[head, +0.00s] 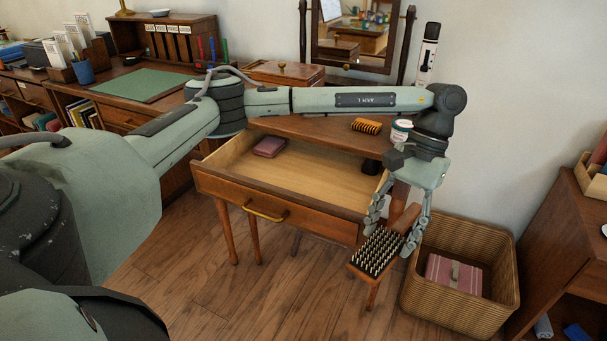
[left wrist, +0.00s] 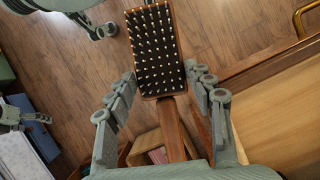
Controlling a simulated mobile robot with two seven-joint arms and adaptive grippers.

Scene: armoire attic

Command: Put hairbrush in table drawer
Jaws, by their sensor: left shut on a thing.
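The hairbrush (head: 377,252) has a wooden body, a dark pad and pale bristles. My left gripper (head: 388,236) is shut on its handle and holds it in the air, bristles up, just right of the table drawer's front corner. In the left wrist view the hairbrush (left wrist: 155,50) points away between the fingers (left wrist: 160,108). The table drawer (head: 270,205) is pulled open, with a brass handle. A dark red case (head: 270,146) lies at its back left. A grey jointed part at the left edge of the wrist view looks like my right gripper (left wrist: 25,117); its jaws are unclear.
A wicker basket (head: 460,275) with a pink item stands on the floor right of the drawer. An orange-brown clip (head: 366,126), a jar (head: 401,130) and a mirror (head: 352,35) are on the table. A wooden shelf (head: 570,235) stands far right. Most of the drawer floor is clear.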

